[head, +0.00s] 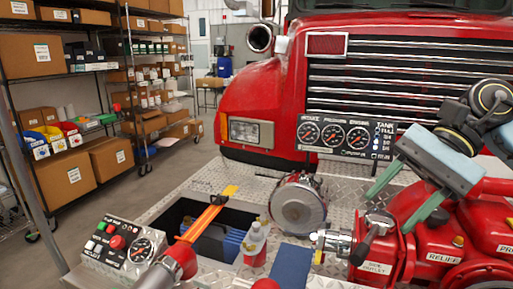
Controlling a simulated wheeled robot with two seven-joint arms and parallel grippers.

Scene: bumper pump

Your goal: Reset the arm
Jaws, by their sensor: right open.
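My right gripper (388,214) comes in from the right, with two green fingers spread apart and pointing down and left. It is empty and in front of the red pump body (428,255), above or near its valve; the exact gap cannot be told. My left gripper does not show.
The gauge panel (346,136) stands on the diamond-plate bumper (350,182). A round metal cap (299,204), a bottle (254,246) and a control box (124,243) are around an open bin (175,217). The red truck (262,95) is behind; shelves (84,73) stand left.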

